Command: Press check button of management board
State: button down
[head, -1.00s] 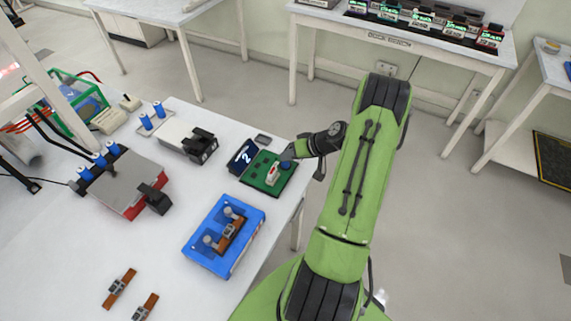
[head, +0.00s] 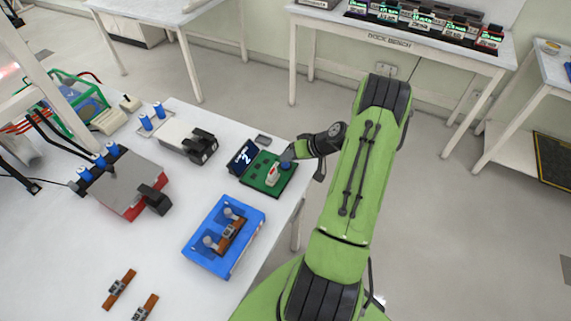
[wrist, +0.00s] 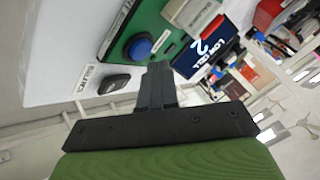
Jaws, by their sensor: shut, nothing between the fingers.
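The management board (head: 258,183) is a green plate near the right edge of the white table. It also shows in the wrist view (wrist: 122,25). On it are a round blue button (wrist: 138,46), a grey block (wrist: 190,14) and a red part (wrist: 212,27). A dark screen (wrist: 205,50) beside it reads "LOW CELL 2"; it is also in the head view (head: 242,157). My gripper (wrist: 158,68) is shut and empty, with its fingertips close to the blue button. Whether they touch it, I cannot tell. In the head view my gripper (head: 287,156) partly covers that corner.
A dark rounded piece (wrist: 113,84) lies beside the board, next to a printed label. A blue tray (head: 196,250) with brown and grey parts stands nearer on the table. A black-and-grey device (head: 201,147) is left of the screen. Open floor lies right of the table.

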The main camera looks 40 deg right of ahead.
aim_at(289, 165)
jog(key=shift+f, duration=0.1)
dwell(0.5)
jog(key=shift+f+b, duration=0.4)
jog(key=shift+b, duration=0.25)
jog(key=shift+f+b, duration=0.4)
jog(key=shift+b, duration=0.05)
dwell(0.3)
jog(key=shift+r, duration=0.15)
jog(key=shift+r+p, duration=0.4)
jog(key=shift+r, duration=0.35)
jog(key=shift+r+p, duration=1.5)
jog(key=shift+r, duration=1.05)
jog(key=shift+f, duration=0.1)
